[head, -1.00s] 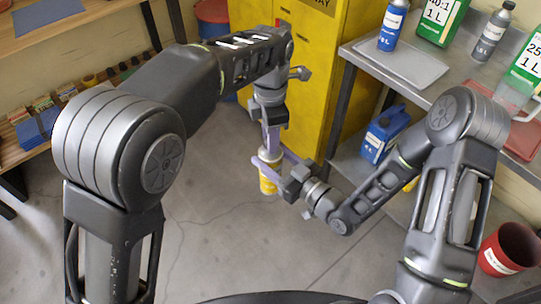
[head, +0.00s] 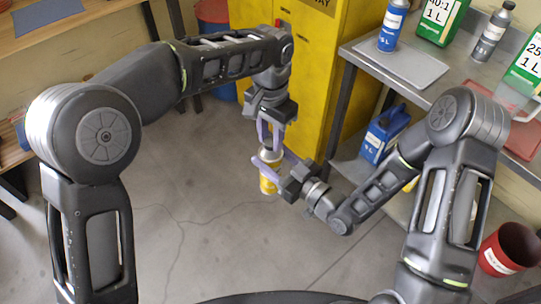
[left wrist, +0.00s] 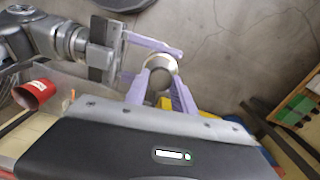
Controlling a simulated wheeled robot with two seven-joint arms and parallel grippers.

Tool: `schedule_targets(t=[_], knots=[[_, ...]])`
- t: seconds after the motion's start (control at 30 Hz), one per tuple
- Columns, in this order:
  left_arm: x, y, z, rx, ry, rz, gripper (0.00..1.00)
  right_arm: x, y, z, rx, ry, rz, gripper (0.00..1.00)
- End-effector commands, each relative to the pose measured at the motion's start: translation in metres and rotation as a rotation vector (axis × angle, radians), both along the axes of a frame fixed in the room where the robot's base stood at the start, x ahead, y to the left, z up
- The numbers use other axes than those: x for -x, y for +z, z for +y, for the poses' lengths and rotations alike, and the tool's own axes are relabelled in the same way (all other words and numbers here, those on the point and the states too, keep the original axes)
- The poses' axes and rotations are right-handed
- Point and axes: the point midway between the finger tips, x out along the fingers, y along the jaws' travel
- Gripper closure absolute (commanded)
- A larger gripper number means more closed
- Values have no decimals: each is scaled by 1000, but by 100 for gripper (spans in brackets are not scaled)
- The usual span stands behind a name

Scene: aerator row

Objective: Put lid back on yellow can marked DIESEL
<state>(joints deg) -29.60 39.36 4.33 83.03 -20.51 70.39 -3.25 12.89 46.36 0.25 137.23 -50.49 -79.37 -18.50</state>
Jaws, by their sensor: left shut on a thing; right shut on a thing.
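The yellow can (head: 269,184) is held upright above the floor in the head view; its marking is too small to read. My right gripper (head: 275,166) is shut on the can from the right, its purple fingers around the upper body. My left gripper (head: 271,143) points down from above, shut on the pale lid (head: 270,154) at the can's top. In the left wrist view the left gripper's fingers (left wrist: 161,82) are on either side of the round pale lid (left wrist: 159,63). The right gripper (left wrist: 152,62) reaches in from the left. Whether the lid is seated is hidden by the fingers.
A yellow cabinet (head: 297,75) stands behind the can. To the right, a metal bench (head: 350,48) carries bottles and green cans, with a blue canister (head: 384,135) on its lower shelf. A red bucket (head: 509,249) is at lower right. The floor below is clear.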

Motion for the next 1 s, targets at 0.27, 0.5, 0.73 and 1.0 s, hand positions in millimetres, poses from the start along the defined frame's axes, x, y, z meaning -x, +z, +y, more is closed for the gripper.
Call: schedule_targets(t=[0.27,0.5,0.73,1.0], knots=[[-1,-1,1,1,-788,0,100,0,0,0,-1,0,-1,100],[0,-1,1,-2,-1228,-2,100,0,0,0,-1,1,-1,100],[0,-1,1,-1,-1223,-2,59,0,0,0,-1,1,-1,100],[0,-1,0,0,-1222,-2,48,0,0,0,-1,1,-1,100]])
